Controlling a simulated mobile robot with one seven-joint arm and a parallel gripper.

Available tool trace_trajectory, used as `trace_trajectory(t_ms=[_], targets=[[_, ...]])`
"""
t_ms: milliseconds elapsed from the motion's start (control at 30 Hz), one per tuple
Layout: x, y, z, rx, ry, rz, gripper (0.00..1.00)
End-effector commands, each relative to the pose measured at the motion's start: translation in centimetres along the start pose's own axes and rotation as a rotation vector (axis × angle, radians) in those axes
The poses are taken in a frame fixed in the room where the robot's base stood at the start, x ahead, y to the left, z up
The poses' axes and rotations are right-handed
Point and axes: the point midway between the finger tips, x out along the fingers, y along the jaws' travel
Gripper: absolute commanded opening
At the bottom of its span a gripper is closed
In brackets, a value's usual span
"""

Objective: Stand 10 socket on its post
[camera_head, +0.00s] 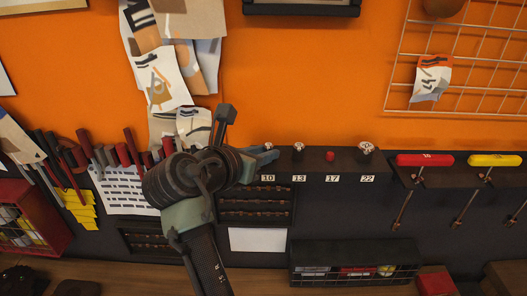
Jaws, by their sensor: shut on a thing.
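My gripper (264,155) reaches the left end of a dark rail (347,168) on the wall, at the label 10 (267,178). It is shut on a small silver piece, which I take to be the 10 socket (268,146), showing just above the fingertips. The fingers hide the post at 10. I cannot tell whether the socket is on that post or above it. A silver socket (298,147) stands at label 13 and a larger one (366,148) at label 22. A bare red post (330,156) shows at label 17.
Red (425,159) and yellow (495,160) handled tools hang at the right. Several tool handles (105,153) stick up at the left. A dark wire-fronted bin (353,262) sits below the rail. Paper sheets (188,60) hang above my arm.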

Motion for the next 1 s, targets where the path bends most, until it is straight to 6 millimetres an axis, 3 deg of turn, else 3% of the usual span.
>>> trace_trajectory(t_ms=[233, 267, 433, 767, 1000], targets=[[0.1, 0.0, -0.3, -0.001, 0.006, -0.002, 0.00], [0.1, 0.0, -0.3, -0.001, 0.006, -0.002, 0.30], [0.1, 0.0, -0.2, -0.001, 0.005, -0.002, 0.59], [-0.1, 0.0, -0.2, -0.001, 0.004, -0.001, 0.59], [-3.4, 0.1, -0.5, 0.001, 0.000, 0.003, 0.59]])
